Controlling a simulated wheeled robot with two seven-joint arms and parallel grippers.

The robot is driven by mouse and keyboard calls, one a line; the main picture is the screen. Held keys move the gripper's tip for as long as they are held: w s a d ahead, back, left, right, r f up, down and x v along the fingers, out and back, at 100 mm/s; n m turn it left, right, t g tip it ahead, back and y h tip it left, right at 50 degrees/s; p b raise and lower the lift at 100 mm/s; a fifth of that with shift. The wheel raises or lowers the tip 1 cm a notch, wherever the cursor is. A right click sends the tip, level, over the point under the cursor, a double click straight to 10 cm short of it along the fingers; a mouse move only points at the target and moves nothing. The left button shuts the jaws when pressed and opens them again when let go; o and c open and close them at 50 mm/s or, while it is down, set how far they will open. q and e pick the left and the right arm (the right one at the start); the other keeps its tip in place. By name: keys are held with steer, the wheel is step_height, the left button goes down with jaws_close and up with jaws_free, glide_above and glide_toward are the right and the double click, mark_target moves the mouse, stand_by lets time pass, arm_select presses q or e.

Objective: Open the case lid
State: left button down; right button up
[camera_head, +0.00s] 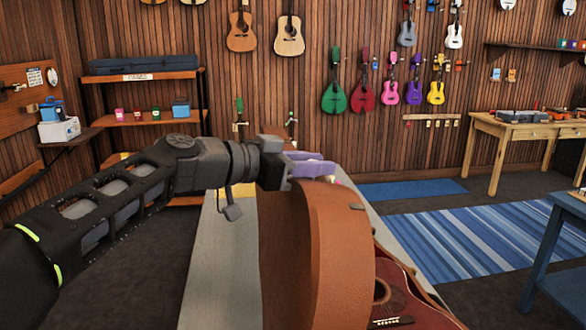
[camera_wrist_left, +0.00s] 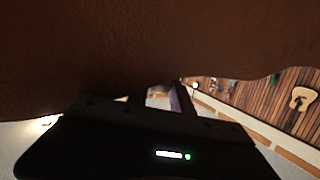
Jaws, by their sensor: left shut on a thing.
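The brown instrument case stands on the grey table in the head view. Its lid (camera_head: 335,240) is raised, tilted up on edge at the left of the case. A red-brown guitar (camera_head: 405,300) shows in the case at the lower right. My left gripper (camera_head: 318,166), with pale purple fingers, is shut on the lid at its upper far edge. In the left wrist view the lid's brown surface (camera_wrist_left: 150,50) fills the upper part, and the fingertips are mostly hidden. My right gripper is not in view.
The grey table (camera_head: 215,270) runs under the case. A shelf (camera_head: 150,115) stands at the back left. A wooden table (camera_head: 525,135) and a blue table (camera_head: 560,240) stand at the right. A striped rug (camera_head: 480,235) covers open floor.

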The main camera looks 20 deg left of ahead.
arm_select(q)
steer(key=c, duration=1.5)
jaws_free()
steer(key=shift+o, duration=0.2)
steer(key=r+b, duration=0.1)
steer(key=b, duration=0.1)
glide_above(284, 205)
steer(key=shift+w, duration=0.1)
steer(key=shift+s+a+r, duration=0.3)
steer(key=shift+s+a, duration=0.05)
steer(key=shift+s, duration=0.15)
steer(key=shift+a, duration=0.1)
steer(key=shift+a+b, duration=0.1)
steer(key=shift+b, duration=0.25)
